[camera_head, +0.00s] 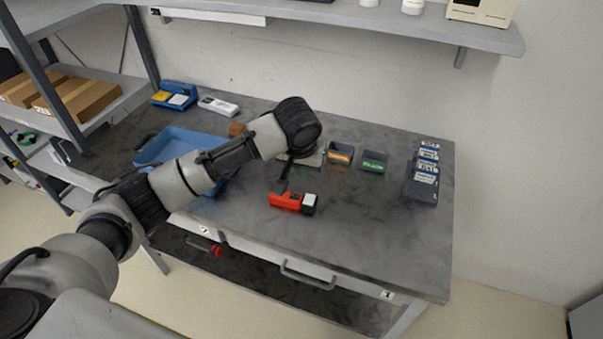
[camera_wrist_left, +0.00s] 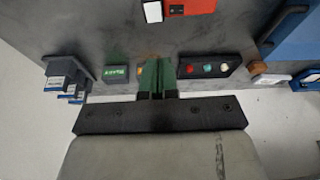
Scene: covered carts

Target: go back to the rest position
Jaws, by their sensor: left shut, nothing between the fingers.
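My left arm reaches in from the left over the grey workbench (camera_head: 370,235) in the head view. My left gripper (camera_head: 283,187) points down over the bench, just behind and left of the red device with a white block (camera_head: 287,201). In the left wrist view the green fingers of my left gripper (camera_wrist_left: 157,78) are together with nothing between them. The red device (camera_wrist_left: 190,8) is at the top edge of that view, apart from the fingers. My right gripper is not in view.
A blue tray (camera_head: 171,146) lies left, partly behind my arm. Two small bins, orange-labelled (camera_head: 340,156) and green-labelled (camera_head: 374,164), and a dark card holder (camera_head: 421,187) stand right. A panel with coloured buttons (camera_wrist_left: 208,67) is close to the fingers. A shelf (camera_head: 400,28) hangs above.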

